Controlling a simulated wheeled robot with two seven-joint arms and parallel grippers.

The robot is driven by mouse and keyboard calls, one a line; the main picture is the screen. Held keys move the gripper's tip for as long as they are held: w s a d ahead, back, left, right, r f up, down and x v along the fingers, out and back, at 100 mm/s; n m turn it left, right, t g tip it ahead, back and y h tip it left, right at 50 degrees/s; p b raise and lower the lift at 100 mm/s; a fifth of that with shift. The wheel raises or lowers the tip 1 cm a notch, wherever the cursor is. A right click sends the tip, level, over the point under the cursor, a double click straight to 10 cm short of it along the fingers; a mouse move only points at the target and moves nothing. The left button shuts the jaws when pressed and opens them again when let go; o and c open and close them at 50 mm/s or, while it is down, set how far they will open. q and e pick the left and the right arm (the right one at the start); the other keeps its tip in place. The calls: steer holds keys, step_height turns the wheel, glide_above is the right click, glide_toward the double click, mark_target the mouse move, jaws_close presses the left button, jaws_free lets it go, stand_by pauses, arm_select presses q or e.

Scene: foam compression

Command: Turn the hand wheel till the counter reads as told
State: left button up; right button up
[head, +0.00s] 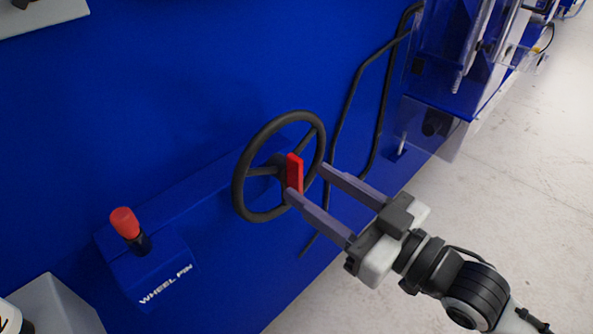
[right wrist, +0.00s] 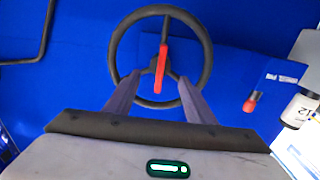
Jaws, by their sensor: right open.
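The black hand wheel (head: 239,187) is mounted on the blue machine panel in the middle of the head view. A red handle (head: 294,173) sits at its hub. My right gripper (head: 306,181) is open, its two long fingers reaching toward the wheel from the lower right. In the right wrist view, the wheel (right wrist: 205,47) is ahead and the red handle (right wrist: 161,62) lies between the lines of the open fingers (right wrist: 156,82). I cannot tell whether a fingertip touches the handle or wheel. The counter cannot be made out in either view. My left gripper is not in view.
A blue box marked WHEEL PIN (head: 160,275) with a red-capped knob (head: 124,222) stands left of the wheel. A bent black rail (head: 352,95) is on the panel to the right. Clear guarding (head: 437,125) is at upper right. The pale floor (head: 530,180) is open.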

mark_target(301, 178)
steer(key=x, duration=0.4)
steer(key=shift+w+a, duration=0.3)
jaws_close()
